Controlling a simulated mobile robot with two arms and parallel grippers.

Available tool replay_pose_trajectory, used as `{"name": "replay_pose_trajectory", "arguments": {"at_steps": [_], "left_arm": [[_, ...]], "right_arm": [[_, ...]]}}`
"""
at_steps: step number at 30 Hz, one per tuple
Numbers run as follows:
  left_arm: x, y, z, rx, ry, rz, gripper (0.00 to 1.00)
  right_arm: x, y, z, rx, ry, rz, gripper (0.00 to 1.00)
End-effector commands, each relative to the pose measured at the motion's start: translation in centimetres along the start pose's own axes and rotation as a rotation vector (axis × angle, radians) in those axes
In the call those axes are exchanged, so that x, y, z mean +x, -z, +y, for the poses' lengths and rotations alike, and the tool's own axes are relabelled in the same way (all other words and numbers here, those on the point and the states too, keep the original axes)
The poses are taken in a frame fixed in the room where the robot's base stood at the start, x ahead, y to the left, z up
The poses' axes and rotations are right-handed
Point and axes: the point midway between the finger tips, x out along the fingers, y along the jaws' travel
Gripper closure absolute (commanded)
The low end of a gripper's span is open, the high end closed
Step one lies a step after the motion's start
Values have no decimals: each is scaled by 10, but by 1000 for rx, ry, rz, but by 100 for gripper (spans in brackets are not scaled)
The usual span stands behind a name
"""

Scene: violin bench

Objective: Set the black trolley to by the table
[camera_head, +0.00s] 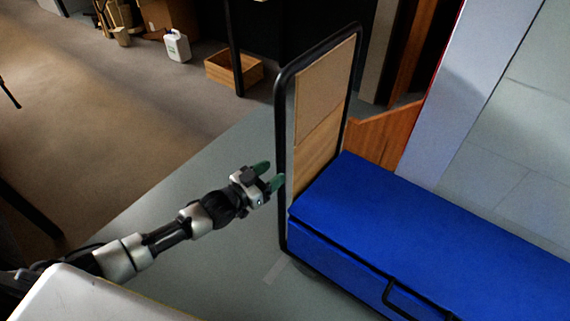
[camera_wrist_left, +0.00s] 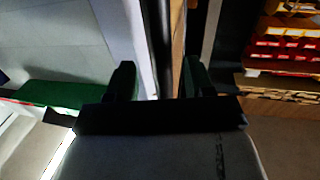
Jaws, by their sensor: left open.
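The trolley's black tube handle frame (camera_head: 281,130) stands upright in the middle of the head view, with wooden panels (camera_head: 321,95) inside it. My right gripper is out of view. I cannot make out which thing is the table.
A wooden crate (camera_head: 233,70) and a white jug (camera_head: 177,46) stand on the floor at the back left. A pale wall or panel (camera_head: 470,75) rises behind the blue case. The floor left of the trolley is clear. The left wrist view shows red bins (camera_wrist_left: 283,50) at right.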

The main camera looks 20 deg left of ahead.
Motion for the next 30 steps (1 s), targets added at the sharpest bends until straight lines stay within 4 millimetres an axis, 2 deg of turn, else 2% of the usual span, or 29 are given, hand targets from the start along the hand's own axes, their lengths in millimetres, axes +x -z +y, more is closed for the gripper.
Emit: {"name": "replay_pose_trajectory", "arguments": {"at_steps": [3,9,21,30], "left_arm": [[24,-1,0,1,0,2,47],[48,-1,0,1,1,0,47],[54,-1,0,1,1,-2,49],[54,-1,0,1,1,-2,95]], "right_arm": [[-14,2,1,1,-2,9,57],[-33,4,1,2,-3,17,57],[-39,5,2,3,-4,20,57],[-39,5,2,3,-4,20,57]]}}
